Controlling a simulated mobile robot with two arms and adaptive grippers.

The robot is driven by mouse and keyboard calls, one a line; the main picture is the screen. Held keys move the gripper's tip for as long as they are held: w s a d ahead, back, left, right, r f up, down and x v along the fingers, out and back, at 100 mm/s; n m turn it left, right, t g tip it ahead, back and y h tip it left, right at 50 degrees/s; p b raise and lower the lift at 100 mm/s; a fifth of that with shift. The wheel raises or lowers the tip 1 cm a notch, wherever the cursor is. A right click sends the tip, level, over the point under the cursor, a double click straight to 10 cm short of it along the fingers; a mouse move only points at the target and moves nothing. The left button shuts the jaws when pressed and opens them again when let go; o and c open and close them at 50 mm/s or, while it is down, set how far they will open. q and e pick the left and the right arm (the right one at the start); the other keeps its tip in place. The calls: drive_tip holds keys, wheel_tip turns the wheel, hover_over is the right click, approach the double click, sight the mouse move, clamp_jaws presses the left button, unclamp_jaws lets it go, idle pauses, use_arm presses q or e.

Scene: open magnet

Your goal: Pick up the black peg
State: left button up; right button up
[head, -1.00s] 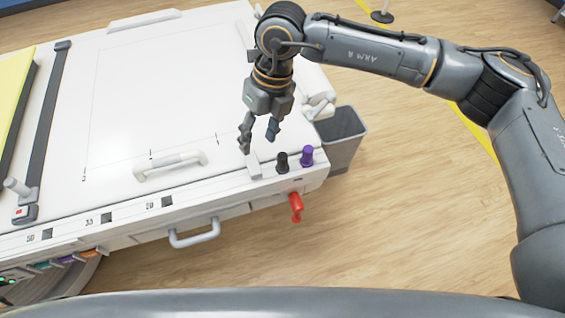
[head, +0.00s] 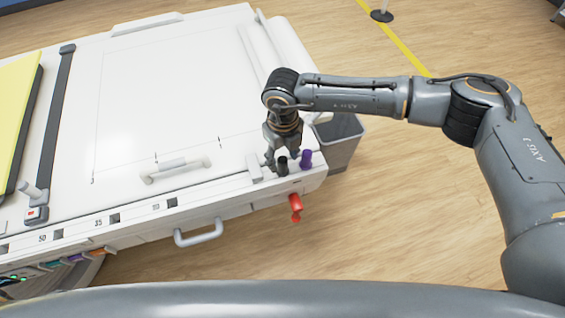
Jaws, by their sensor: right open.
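The black peg (head: 282,166) stands upright at the front right corner of the white table-like unit (head: 215,110). My right gripper (head: 279,165) points down right at the peg, with its fingers open close to the peg's top. One finger shows to the left of the peg; whether the fingers touch it I cannot tell. A purple peg (head: 306,159) stands just right of the black one. My left gripper is not in view.
A red handle (head: 296,207) sticks out of the front edge below the pegs. A white bar handle (head: 177,169) lies on the top, and a grey bin (head: 340,142) stands at the right. A dark rail (head: 49,130) and a yellow pad (head: 16,105) are at the left.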

drive_tip(key=shift+f, duration=1.3)
clamp_jaws()
drive_tip(key=shift+r, duration=0.15)
